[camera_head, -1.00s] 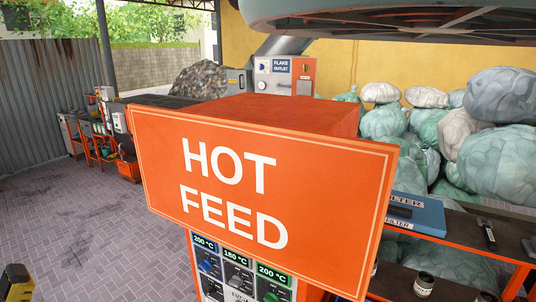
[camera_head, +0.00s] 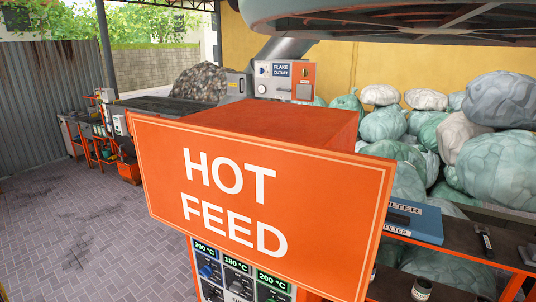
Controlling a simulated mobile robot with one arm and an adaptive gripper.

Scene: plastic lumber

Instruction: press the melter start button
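A large orange "HOT FEED" sign (camera_head: 320,200) fills the middle of the view, with an orange box-shaped machine top (camera_head: 280,122) behind it. Below the sign is a control panel (camera_head: 238,283) with several dials under green-lit temperature displays; the outer two read 200 °C. The panel's lower part is cut off by the bottom edge of the picture. I see no button marked as melter start. My gripper is not in view.
A flake outlet unit (camera_head: 284,80) stands at the back. The paved floor (camera_head: 75,230) at the left is clear.

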